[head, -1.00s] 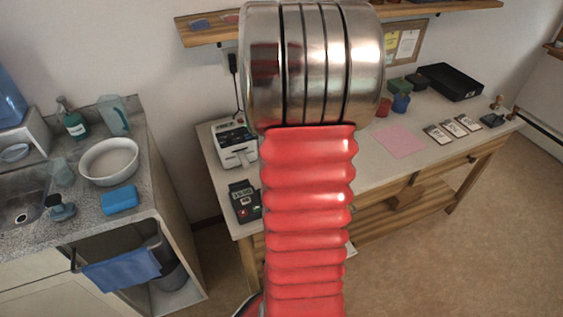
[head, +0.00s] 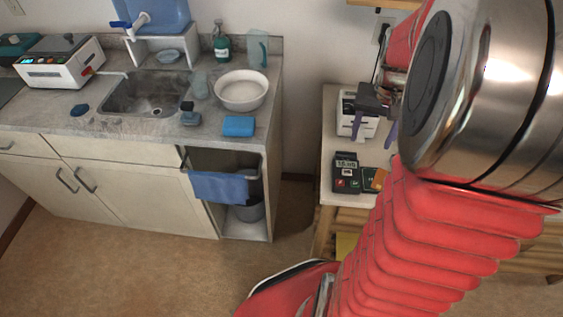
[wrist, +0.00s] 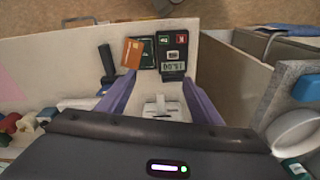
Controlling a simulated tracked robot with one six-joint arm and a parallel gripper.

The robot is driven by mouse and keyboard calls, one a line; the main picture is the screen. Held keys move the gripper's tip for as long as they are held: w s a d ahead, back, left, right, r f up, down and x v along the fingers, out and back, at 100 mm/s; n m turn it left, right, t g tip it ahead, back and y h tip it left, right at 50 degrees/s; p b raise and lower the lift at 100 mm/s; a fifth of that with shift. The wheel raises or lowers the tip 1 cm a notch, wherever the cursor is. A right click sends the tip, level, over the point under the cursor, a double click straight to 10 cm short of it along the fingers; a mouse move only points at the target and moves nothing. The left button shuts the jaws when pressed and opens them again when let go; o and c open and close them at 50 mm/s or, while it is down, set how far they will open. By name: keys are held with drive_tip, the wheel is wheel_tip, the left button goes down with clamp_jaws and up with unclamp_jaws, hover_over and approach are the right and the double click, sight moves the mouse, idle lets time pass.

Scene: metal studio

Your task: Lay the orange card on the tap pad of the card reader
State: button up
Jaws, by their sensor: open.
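The card reader (head: 346,172) lies on the bench, with a lit display and red and green keys. It also shows in the wrist view (wrist: 173,56). Its dark green tap pad (wrist: 148,50) is beside the keypad. The orange card (wrist: 132,53) is tilted and overlaps the pad's left edge in the wrist view; whether it rests flat I cannot tell. In the head view the card (head: 379,180) is partly hidden by my arm. My gripper (wrist: 158,82) has purple fingers spread apart, empty, short of the reader; it also shows in the head view (head: 375,128).
A white machine (head: 350,105) stands behind the reader, close to my fingers. A black bar-shaped thing (wrist: 107,63) lies left of the card in the wrist view. The sink counter (head: 215,130) is at left, with a bowl (head: 242,91) and a blue sponge (head: 238,126).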

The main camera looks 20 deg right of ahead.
drive_tip(key=s+a+r+n+t, duration=0.1)
drive_tip(key=s+a+r+n, duration=0.1)
drive_tip(key=a, duration=0.7)
drive_tip(key=s+a+r+n+t, duration=0.1)
drive_tip(key=a+r+n+t, duration=0.1)
drive_tip(key=a, duration=0.8)
drive_tip(key=s+a+r+n+t, duration=0.1)
drive_tip(key=a+r+n, duration=0.3)
drive_tip(key=a, duration=0.5)
drive_tip(key=shift+s+a+r+n+t+y, duration=0.2)
drive_tip(key=shift+s+r+n+t+y, duration=0.15)
drive_tip(key=shift+s+r, duration=0.35)
drive_tip(key=shift+o, duration=0.6)
drive_tip(key=shift+s+f, duration=0.1)
drive_tip(key=shift+f, duration=0.05)
drive_tip(key=shift+d, duration=0.1)
